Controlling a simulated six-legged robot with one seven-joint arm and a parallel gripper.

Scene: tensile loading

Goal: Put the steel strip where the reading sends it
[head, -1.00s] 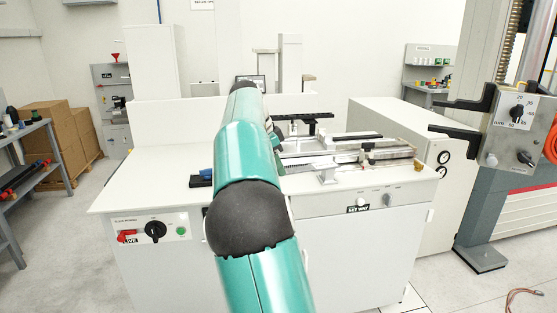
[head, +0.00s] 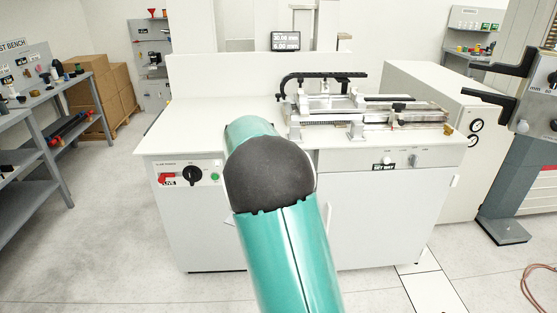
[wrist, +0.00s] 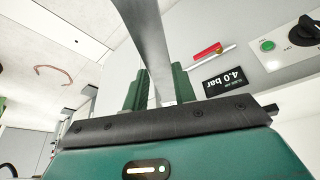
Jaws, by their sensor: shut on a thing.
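The steel strip (wrist: 148,40) is a long, flat grey bar in the wrist view. It runs from the top edge down between the green fingers of my gripper (wrist: 157,92), which is shut on it. In the head view my own arm hides the gripper, and I cannot make out the strip. A small dark display (head: 285,41) behind the bench shows two lines in mm, seemingly 30.00 above and 6.00 below. A metal measuring fixture (head: 365,112) with a black bridge handle stands on the right of the bench top.
The white bench (head: 205,120) has clear top space on the left. A testing machine with black grips (head: 505,62) stands at right. Grey shelves (head: 45,120) stand at left.

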